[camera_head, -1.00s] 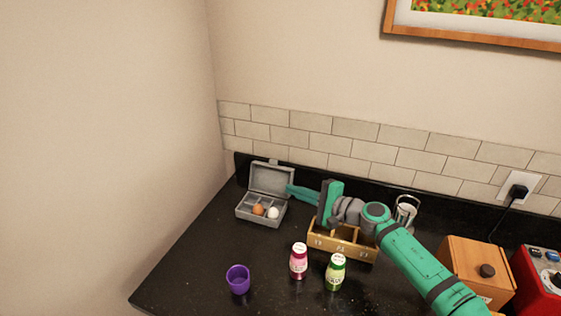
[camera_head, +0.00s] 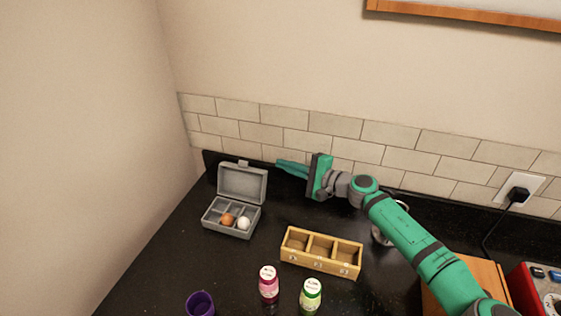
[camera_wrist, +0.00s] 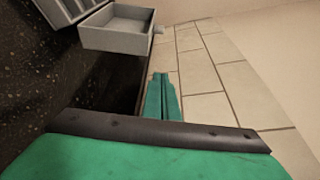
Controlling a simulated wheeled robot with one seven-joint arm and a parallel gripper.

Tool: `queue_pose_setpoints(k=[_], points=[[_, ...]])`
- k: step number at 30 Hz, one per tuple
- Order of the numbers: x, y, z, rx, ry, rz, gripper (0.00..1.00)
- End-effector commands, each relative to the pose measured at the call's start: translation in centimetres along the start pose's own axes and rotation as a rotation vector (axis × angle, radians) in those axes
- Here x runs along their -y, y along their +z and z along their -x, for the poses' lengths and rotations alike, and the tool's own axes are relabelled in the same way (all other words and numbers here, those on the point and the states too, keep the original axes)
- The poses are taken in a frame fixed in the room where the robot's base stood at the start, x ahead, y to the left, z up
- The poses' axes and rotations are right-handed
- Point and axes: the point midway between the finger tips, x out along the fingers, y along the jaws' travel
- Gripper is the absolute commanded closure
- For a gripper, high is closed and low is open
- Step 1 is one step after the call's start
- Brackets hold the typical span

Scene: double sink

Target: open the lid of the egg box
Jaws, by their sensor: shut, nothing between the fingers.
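The grey egg box (camera_head: 229,218) stands at the back left of the black counter. Its lid (camera_head: 243,184) is raised and stands upright at the back. A brown egg (camera_head: 227,220) and a white egg (camera_head: 244,223) sit in its compartments. My green gripper (camera_head: 279,163) is shut and empty, right of the lid and apart from it, close to the tiled wall. In the wrist view the lid (camera_wrist: 118,28) shows at the top, left of my shut fingertips (camera_wrist: 161,76), with part of the box base at the top left corner.
A wooden three-part box (camera_head: 320,267) stands right of the egg box. The tiled wall (camera_head: 330,147) is close behind my gripper.

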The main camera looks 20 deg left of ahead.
Motion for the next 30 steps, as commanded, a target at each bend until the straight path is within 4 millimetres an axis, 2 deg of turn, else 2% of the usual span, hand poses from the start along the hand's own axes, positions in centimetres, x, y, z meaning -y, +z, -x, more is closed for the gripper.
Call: queue_pose_setpoints(k=[6,16,30], points=[[-0.2,0.3,-4.2,0.006,0.005,0.0,1.0],[-0.1,0.0,-8.6,0.0,0.002,-0.002,1.0],[0.0,3.5,-7.2,-0.002,0.0,-0.001,1.0]])
